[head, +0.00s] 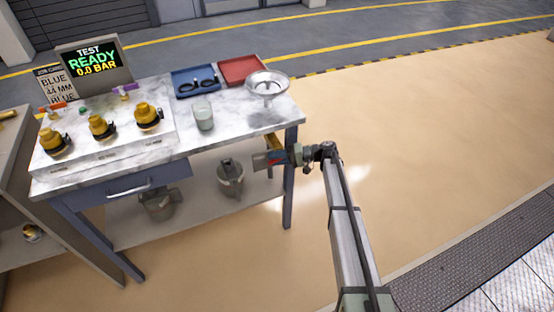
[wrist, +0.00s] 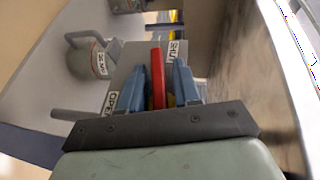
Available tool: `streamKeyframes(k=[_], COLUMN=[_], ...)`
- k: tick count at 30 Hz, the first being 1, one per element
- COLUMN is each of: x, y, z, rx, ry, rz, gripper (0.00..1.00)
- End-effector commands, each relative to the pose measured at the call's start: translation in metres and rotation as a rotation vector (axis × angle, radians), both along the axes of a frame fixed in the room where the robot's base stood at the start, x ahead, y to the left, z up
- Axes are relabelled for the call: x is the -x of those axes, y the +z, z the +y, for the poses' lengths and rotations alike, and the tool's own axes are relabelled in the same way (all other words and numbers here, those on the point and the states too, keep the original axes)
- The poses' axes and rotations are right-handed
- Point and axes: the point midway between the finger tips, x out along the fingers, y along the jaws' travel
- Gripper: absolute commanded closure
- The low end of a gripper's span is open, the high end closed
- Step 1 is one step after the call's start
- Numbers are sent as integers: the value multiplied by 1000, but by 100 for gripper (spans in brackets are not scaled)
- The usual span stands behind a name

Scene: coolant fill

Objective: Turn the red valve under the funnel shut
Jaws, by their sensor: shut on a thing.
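The red valve handle (wrist: 158,76) shows in the wrist view between the two blue fingers of my gripper (wrist: 160,80). My gripper is shut on the handle. A SHUT label (wrist: 178,50) is on the right of the handle and an OPEN label (wrist: 110,103) on the left, both on a grey plate. In the head view my gripper (head: 268,158) is below the table's right end, under the metal funnel (head: 268,84). The valve is mostly hidden there by the gripper.
The marble table top (head: 235,125) is close above my gripper, and a table leg (head: 289,190) stands beside it. A grey can (head: 230,178) is on the lower shelf. A glass (head: 203,115), trays and yellow-capped fittings stand on top. The floor to the right is clear.

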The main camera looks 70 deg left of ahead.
Motion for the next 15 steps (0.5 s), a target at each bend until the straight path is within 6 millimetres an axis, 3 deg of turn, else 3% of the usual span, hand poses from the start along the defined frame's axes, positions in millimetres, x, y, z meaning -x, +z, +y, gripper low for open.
streamKeyframes(k=[15], x=[1], y=[5], z=[0], rx=[1], ry=[0], rz=[220], gripper=[98])
